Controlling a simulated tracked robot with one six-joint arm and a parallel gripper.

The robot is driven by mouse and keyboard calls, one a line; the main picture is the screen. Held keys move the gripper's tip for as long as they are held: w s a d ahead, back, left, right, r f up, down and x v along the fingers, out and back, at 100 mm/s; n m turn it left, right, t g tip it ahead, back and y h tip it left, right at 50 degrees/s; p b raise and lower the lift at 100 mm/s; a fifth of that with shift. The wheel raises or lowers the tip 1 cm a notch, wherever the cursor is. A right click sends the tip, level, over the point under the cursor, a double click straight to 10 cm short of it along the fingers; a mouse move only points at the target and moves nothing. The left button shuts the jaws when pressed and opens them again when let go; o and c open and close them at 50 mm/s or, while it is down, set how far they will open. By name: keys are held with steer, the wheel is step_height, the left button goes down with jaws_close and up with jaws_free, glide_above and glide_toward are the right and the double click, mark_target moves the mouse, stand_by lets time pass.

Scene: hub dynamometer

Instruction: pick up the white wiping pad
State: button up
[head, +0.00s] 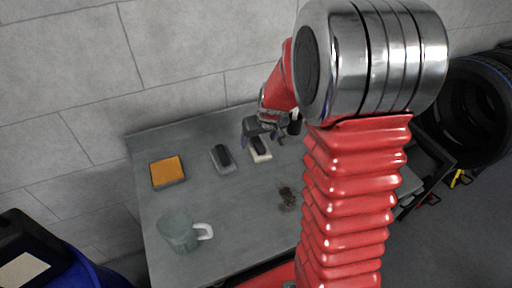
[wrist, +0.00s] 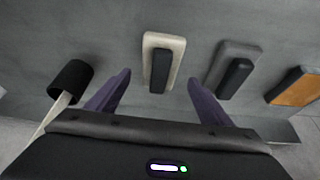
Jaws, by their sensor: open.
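The white wiping pad (head: 262,156) lies on the grey table near the wall, its dark grip bar on top. It also shows in the wrist view (wrist: 163,62), upper middle, with its length running away from my gripper. My gripper (head: 262,130) is at the pad's far side in the head view. In the wrist view my gripper (wrist: 158,95) has its two purple fingers spread wide with nothing between them. The pad lies beyond the fingertips, roughly centred on the gap. The height between fingers and pad is hard to judge.
A similar grey pad (head: 222,159) lies beside the white one, then an orange-topped block (head: 167,171). A black-headed tool with a pale handle (wrist: 70,82) is close to my left finger. A glass mug (head: 180,234) and a dark smudge (head: 287,198) are nearer the table's front.

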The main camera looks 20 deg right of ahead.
mark_target(257, 142)
steer(key=shift+x, duration=1.85)
steer(key=shift+c, duration=0.5)
steer(key=c, duration=1)
